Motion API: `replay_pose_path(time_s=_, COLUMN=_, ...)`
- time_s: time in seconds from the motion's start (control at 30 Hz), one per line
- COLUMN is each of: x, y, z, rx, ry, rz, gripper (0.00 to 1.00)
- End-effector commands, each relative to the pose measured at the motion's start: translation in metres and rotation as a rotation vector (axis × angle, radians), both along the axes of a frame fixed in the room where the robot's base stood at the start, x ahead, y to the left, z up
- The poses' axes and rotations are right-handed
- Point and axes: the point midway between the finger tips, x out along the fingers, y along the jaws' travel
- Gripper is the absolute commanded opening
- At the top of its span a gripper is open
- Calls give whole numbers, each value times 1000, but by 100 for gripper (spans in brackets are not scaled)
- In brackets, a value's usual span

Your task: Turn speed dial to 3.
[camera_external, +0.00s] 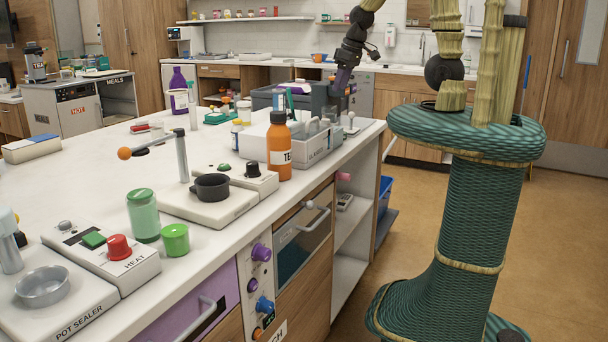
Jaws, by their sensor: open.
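No dial with a readable speed label shows. A device with a grey post and an orange-tipped lever (126,153) stands on the counter, a dark round cup (212,187) on its white base. The control box behind it has a black knob (252,169) and a green button (224,167); its markings are too small to read. A purple knob (261,252) and a blue knob (265,305) are on the cabinet front below. My gripper (341,88) is open, hanging near the counter's far right end, well apart from these knobs. Its fingertips are small and hard to make out.
An orange bottle (279,148) stands close right of the control box. A green jar (143,215) and a green tub (175,239) stand at the near edge. A red-knobbed heat box (119,249) is at front left.

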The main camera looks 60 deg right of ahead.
Motion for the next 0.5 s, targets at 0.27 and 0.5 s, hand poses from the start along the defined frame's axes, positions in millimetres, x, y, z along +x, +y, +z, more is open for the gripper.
replay_pose_path(time_s=0.27, x=113, y=120, z=39, rx=155, ry=-251, rz=105, gripper=52)
replay_pose_path(time_s=0.5, x=176, y=229, z=65, rx=263, ry=-416, rz=65, gripper=52)
